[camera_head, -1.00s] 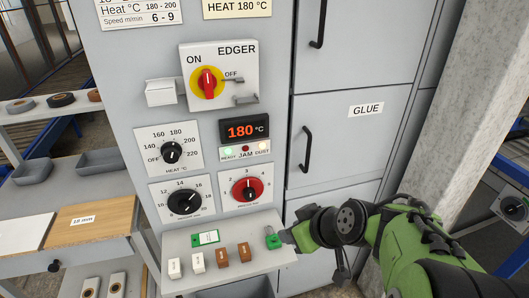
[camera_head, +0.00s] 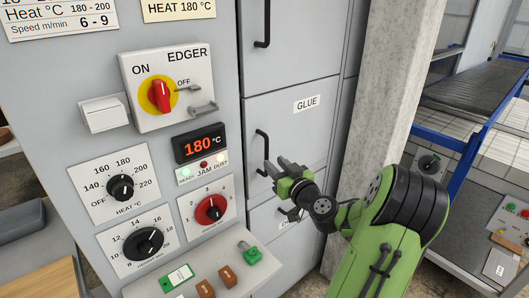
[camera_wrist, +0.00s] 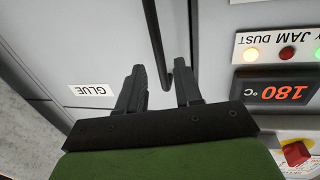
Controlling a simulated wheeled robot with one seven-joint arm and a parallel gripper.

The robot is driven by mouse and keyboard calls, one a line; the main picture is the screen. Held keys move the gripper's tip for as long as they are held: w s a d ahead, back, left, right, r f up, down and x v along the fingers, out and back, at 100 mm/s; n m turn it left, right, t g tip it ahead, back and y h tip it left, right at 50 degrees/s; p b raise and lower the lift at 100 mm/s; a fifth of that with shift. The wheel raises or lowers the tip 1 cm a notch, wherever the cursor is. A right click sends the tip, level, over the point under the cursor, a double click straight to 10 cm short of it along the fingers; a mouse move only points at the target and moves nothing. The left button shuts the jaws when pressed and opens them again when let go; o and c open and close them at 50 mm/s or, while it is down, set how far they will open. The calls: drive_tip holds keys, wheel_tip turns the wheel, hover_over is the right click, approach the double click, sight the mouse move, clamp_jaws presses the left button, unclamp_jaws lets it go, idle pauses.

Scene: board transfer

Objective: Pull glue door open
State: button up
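The glue door (camera_head: 300,140) is a light grey panel with a GLUE label (camera_head: 307,103). It looks shut. Its black vertical bar handle (camera_head: 261,150) is on the left side. My gripper (camera_head: 275,170) is at the lower part of the handle in the head view. In the wrist view, which is upside down, my gripper (camera_wrist: 160,68) has its two dark fingers apart. The handle (camera_wrist: 155,38) runs down between them in the picture. I cannot tell whether the fingers touch it. The GLUE label (camera_wrist: 91,90) shows to their left.
A control panel with the EDGER switch (camera_head: 160,93), a 180 °C display (camera_head: 200,145) and knobs lies left of the door. A concrete pillar (camera_head: 380,100) stands to the right.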

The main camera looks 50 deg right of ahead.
sight(267, 156)
drive_tip(key=p+x, duration=0.1)
drive_tip(key=x, duration=0.5)
drive_tip(key=shift+w, duration=0.15)
clamp_jaws()
